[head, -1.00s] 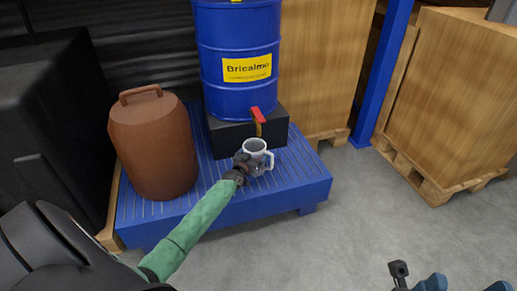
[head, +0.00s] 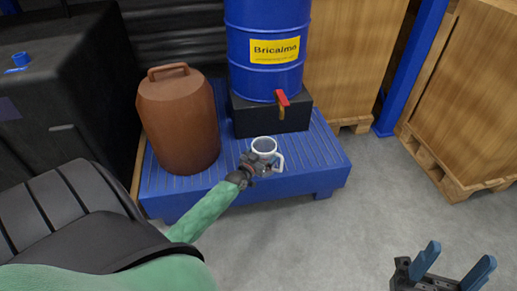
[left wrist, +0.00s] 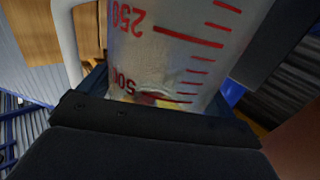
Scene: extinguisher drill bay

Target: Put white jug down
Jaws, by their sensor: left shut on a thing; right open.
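The white jug (head: 265,146) is over the front part of the blue slatted platform (head: 325,165), its open top facing up and its handle to the right. I cannot tell whether its base touches the slats. My left gripper (head: 254,165) is shut on the jug from its near left side. The left wrist view shows the jug's wall (left wrist: 175,50) close up, with red measuring marks and the handle at the left; dark gripper parts hide its lower end there. My right gripper (head: 446,268) is open and empty above the floor at the lower right.
A blue drum (head: 266,75) with a red-handled tap (head: 282,99) stands on a black block (head: 245,118) behind the jug. A brown canister (head: 180,125) stands to the left on the platform. Wooden crates (head: 470,85) are at the right. The grey floor (head: 345,235) in front is clear.

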